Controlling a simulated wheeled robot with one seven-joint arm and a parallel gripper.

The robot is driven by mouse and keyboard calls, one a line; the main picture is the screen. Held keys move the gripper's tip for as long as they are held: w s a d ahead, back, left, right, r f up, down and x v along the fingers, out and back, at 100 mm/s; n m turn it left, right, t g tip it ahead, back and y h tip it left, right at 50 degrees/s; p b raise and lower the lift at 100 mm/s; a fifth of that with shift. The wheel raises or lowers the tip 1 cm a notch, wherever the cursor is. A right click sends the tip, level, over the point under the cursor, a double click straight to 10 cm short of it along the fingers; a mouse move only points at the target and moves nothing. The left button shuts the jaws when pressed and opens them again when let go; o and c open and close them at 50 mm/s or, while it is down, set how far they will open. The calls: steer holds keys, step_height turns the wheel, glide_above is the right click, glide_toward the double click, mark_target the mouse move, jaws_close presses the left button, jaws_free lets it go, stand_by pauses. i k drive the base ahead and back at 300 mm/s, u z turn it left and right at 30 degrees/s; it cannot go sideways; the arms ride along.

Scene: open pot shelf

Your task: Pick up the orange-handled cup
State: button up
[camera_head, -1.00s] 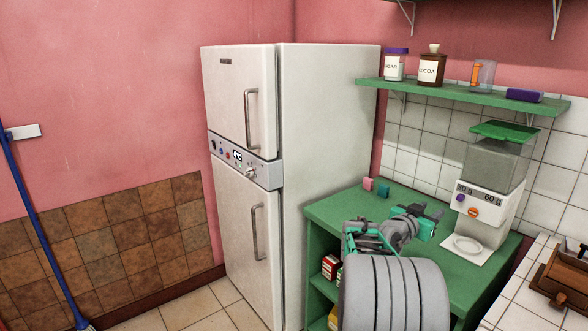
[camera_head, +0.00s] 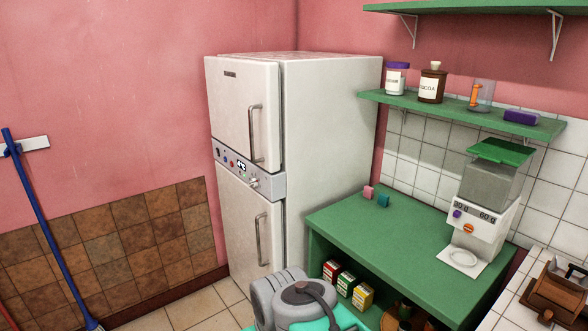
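A clear cup with an orange handle (camera_head: 481,96) stands upright on the green wall shelf (camera_head: 450,107). It is between the brown cocoa jar and a purple block, with its handle toward the left. Only a grey and green part of my arm shows at the bottom centre, in front of the green counter. My gripper is out of view, so its distance from the cup does not show.
A sugar jar (camera_head: 396,79), the cocoa jar (camera_head: 431,84) and the purple block (camera_head: 521,117) share the shelf. A dispenser (camera_head: 486,200) stands below on the green counter (camera_head: 400,225). A tall fridge (camera_head: 330,160) stands left. The counter's middle is clear.

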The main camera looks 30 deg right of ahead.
mark_target(483, 91)
steer(key=z, duration=2)
